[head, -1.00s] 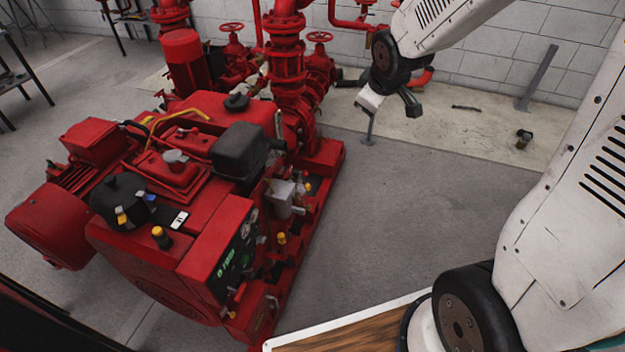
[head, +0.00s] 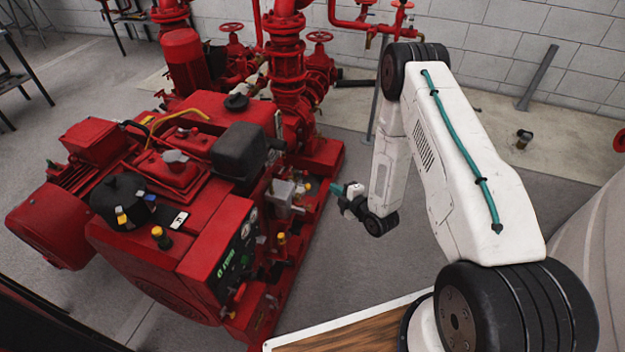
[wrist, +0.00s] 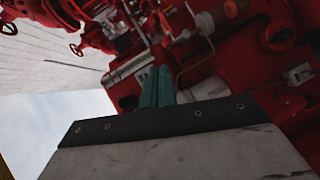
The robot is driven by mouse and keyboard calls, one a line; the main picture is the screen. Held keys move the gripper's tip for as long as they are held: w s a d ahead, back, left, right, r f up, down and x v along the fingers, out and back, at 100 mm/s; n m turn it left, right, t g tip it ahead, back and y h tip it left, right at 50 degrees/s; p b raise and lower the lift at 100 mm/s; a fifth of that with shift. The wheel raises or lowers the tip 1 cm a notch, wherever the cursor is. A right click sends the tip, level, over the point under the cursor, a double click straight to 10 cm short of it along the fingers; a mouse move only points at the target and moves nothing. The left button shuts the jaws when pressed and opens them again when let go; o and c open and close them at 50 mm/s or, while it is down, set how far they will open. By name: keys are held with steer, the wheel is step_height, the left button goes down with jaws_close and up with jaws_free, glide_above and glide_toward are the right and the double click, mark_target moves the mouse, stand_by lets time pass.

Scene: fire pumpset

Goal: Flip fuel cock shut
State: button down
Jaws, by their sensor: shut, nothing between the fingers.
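I cannot single out the fuel cock for sure among the small fittings on the side of the red pumpset (head: 150,275). A grey metal filter-like body (head: 283,192) sits on that side, with a small yellow-topped fitting (head: 281,238) below it. My gripper (head: 336,188) is beside the pumpset, to the right of the grey body, with its teal fingers pointing at it. A gap seems to remain between them. In the wrist view the teal fingers (wrist: 157,88) are together and empty, with blurred red machinery and pipes beyond.
A control panel (head: 238,245) with green marks is on the pumpset's near end. A black tank (head: 239,150) sits above the grey body. Red pipes and valve wheels (head: 320,37) stand behind. The grey floor (head: 325,265) right of the pumpset is clear.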

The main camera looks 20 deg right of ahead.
mark_target(307, 175)
steer(key=shift+s+a+f+t, duration=0.2)
steer(key=shift+s+f+t, duration=0.2)
steer(key=shift+s+f, duration=0.7)
steer(key=shift+w, duration=0.1)
steer(key=x, duration=1.3)
steer(key=shift+w+a, duration=0.35)
steer(key=shift+a+y, duration=0.1)
steer(key=shift+y, duration=0.2)
